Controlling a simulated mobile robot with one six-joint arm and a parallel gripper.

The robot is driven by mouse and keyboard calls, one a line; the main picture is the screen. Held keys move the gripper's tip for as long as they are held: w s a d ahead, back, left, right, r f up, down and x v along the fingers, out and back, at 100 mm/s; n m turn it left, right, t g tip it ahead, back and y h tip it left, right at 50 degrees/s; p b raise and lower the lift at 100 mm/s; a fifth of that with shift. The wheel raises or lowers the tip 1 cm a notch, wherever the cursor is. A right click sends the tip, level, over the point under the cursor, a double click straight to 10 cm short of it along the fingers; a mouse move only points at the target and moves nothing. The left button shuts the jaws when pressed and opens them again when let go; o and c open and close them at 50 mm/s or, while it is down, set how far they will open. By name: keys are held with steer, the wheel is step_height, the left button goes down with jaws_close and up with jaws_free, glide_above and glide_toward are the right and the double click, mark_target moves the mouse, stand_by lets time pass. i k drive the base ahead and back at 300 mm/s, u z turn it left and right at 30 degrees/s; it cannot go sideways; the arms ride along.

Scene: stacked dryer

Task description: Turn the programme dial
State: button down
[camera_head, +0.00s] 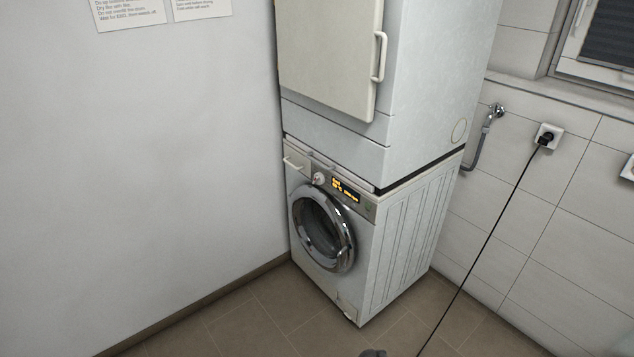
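The programme dial (319,179) is a small round pale knob on the washing machine's front panel. It sits between the detergent drawer (295,163) on its left and a lit display with orange text (346,190) on its right. The dial's pointer position is too small to read. The washing machine (398,245) stands on the floor under the dryer, with its round chrome-rimmed door (349,256) shut. My gripper is not recognisable in this view. Only a small dark grey rounded shape shows at the bottom edge, and I cannot tell what it is.
A white wall (140,170) stands close on the left. A black cable (490,230) runs from a wall socket (548,137) to the floor. Tiled floor (275,310) in front is clear.

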mark_target(319, 178)
steer(key=u, duration=4.75)
steer(key=i, duration=0.15)
steer(key=z, duration=3.1)
steer(key=i, duration=1.05)
steer(key=z, duration=0.05)
